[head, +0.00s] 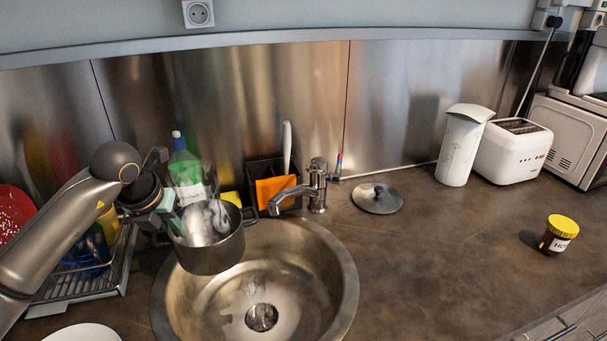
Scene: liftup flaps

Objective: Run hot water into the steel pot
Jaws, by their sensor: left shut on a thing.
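My left gripper (168,208) is shut on the left side of the steel pot (213,254). The pot is upright, open at the top, and held over the left rim of the round sink (344,290). Its inside shows bright reflections, and I cannot tell whether it holds water. The chrome faucet (318,185) stands behind the sink, to the right of the pot. Its spout points left toward the pot, and its tip is close to the pot's right handle. No stream of water shows. A red and blue mark sits by the faucet lever. My right gripper is not in view.
A green soap bottle (184,165) and a dark caddy with an orange cloth (275,189) stand behind the pot. A dish rack (95,285) is at left. A lid (377,198), white canister (460,148), toaster (515,150) and yellow-lidded jar (558,236) are right.

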